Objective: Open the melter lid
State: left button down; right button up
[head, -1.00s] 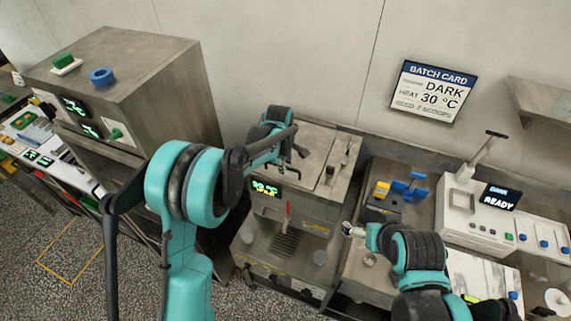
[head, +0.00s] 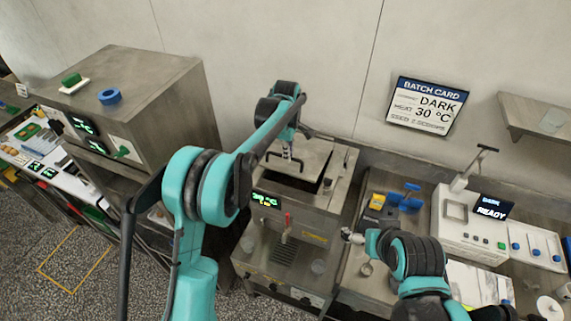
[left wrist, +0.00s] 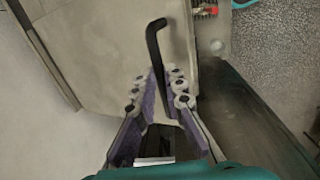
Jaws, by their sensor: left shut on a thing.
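The melter (head: 300,222) stands in the middle of the head view, with a green display and a red tap on its front. Its grey metal lid (head: 312,156) is tilted up, and a dark opening shows below its front edge. My left gripper (head: 287,150) is at the lid's black bar handle (head: 297,163). In the left wrist view the gripper (left wrist: 164,88) is shut on this handle (left wrist: 155,45), which lies between the padded fingers. My right gripper (head: 352,236) hangs right of the melter, away from the lid; its fingers are too small to read.
A tall steel cabinet (head: 150,90) with a green and a blue piece on top stands left. Right of the melter are a yellow-and-blue device (head: 377,201) and a white machine (head: 468,222) reading READY. A batch card (head: 427,105) hangs on the wall behind.

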pick_arm(q)
jog(key=w+d+r+p, duration=0.2)
jog(key=w+r+p, duration=0.2)
jog(key=r, duration=0.3)
jog(key=shift+w+r, duration=0.4)
jog(key=shift+w, duration=0.5)
